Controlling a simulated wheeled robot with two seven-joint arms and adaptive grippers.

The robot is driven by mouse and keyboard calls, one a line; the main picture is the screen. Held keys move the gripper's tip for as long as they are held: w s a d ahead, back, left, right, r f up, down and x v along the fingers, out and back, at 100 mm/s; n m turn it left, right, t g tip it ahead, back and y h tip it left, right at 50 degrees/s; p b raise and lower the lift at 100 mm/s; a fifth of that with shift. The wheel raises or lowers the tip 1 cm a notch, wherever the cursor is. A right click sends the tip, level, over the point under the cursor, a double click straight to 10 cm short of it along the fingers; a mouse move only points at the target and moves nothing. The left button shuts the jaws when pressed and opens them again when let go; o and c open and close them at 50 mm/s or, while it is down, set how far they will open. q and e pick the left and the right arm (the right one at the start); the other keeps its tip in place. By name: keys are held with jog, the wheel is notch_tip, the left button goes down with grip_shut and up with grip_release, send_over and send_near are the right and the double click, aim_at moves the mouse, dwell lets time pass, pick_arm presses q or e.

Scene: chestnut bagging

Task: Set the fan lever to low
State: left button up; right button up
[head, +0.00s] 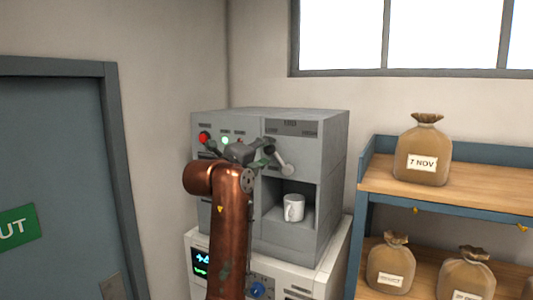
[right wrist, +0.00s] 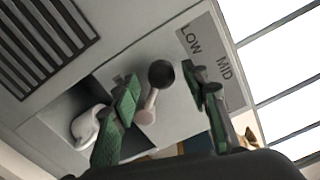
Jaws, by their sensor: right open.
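The fan lever (head: 284,163) is on the front of the grey machine, under a label plate (head: 290,128). It slants down and to the right from its dark hub. In the right wrist view, the pale lever (right wrist: 147,114) and its round dark hub (right wrist: 160,73) appear between my fingers, with LOW and MID readable on the plate (right wrist: 212,62). My right gripper (head: 256,151) is open in front of the machine, just left of the lever; it also shows in the right wrist view (right wrist: 163,82). I cannot tell whether a finger touches the lever. My left gripper is not in view.
A white mug (head: 293,208) stands in the machine's recess below the lever. A red button (head: 204,137) and a green light (head: 225,140) are at the panel's left. A shelf (head: 470,197) with several brown sacks stands to the right. A door (head: 55,180) is at left.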

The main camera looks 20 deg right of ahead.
jog(key=v, duration=1.1)
